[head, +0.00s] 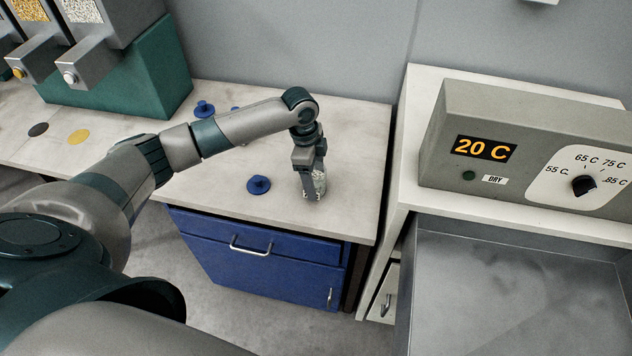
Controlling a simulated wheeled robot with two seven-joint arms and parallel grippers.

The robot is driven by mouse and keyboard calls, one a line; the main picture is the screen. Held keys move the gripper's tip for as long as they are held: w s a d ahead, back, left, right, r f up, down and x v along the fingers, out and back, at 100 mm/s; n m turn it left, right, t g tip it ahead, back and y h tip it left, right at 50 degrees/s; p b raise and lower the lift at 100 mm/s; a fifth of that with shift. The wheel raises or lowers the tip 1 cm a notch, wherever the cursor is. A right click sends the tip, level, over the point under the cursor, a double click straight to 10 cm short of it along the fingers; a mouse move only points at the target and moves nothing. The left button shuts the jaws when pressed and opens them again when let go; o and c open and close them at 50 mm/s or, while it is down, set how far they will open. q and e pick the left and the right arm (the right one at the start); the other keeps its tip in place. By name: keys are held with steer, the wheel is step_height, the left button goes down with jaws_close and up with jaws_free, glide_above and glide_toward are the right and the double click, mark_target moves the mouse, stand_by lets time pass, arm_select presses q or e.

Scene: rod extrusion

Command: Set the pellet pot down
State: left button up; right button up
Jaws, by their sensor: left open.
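The pellet pot (320,182) is a small clear pot with pale pellets, near the front right of the pale worktop (350,150). It appears to stand on the worktop, partly hidden by my gripper. My left gripper (312,196) points down at the pot, with its jaws open and the fingers still around or beside it. Whether a finger touches the pot cannot be told. My right gripper is not in view.
A blue knobbed lid (258,185) lies left of the pot; another blue lid (204,108) lies farther back. Pellet dispensers (90,60) stand at the back left. A grey dryer panel (530,150) reading 20 C stands right, beside a metal tray (520,290).

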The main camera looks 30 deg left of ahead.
arm_select(q)
steer(key=r, duration=0.3)
steer(key=a+r+b, duration=0.1)
steer(key=r, duration=0.2)
steer(key=r+b, duration=0.1)
steer(key=r, duration=0.2)
steer(key=shift+s+a+r, duration=0.1)
steer(key=shift+s+a, duration=0.05)
steer(key=shift+a+r+b, duration=0.1)
steer(key=shift+r+b, duration=0.2)
steer(key=shift+r, duration=0.25)
stand_by(0.6)
